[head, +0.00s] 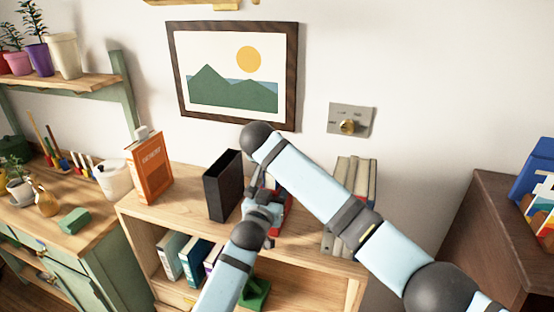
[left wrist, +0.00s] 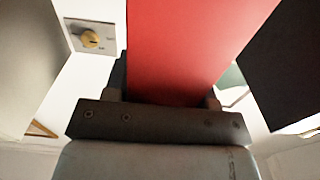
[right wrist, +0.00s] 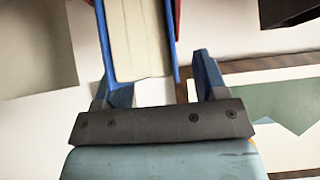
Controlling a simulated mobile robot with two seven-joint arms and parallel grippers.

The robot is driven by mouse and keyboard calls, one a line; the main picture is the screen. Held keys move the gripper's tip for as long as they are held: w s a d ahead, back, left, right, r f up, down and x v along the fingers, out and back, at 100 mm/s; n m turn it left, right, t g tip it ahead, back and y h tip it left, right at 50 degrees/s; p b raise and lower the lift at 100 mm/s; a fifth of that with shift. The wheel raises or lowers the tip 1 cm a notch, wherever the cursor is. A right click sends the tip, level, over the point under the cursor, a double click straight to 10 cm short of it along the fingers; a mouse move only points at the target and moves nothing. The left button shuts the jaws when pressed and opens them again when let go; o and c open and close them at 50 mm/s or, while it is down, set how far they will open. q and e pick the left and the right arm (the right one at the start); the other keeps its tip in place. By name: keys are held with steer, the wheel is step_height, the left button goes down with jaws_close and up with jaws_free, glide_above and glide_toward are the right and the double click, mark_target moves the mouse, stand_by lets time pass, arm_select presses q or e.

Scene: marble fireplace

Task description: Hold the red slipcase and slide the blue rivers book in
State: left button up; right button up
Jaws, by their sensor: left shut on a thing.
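The red slipcase (head: 288,216) stands on the wooden bookcase top, mostly hidden by my arms in the head view. My left gripper (head: 264,207) is shut on it; in the left wrist view the red slipcase (left wrist: 185,50) fills the space between the fingers. In the right wrist view the blue book (right wrist: 140,40) shows its pale page edges between blue covers. Red edges show beside its far part, so it seems at least partly in the slipcase; how deep is unclear. My right gripper (right wrist: 158,88) is open at the book's near end, with a gap beside its right cover.
A black box (head: 222,185) stands just left of the slipcase. Several pale books (head: 353,190) stand to the right. An orange book (head: 150,168) is at the bookcase's left end. A framed picture (head: 235,75) hangs behind. My right arm crosses over the bookcase.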

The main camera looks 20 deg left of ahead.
steer(key=shift+f, duration=0.15)
steer(key=v, duration=1.2)
steer(key=shift+d, duration=0.1)
arm_select(q)
steer(key=o, duration=1.1)
steer(key=shift+c, duration=0.2)
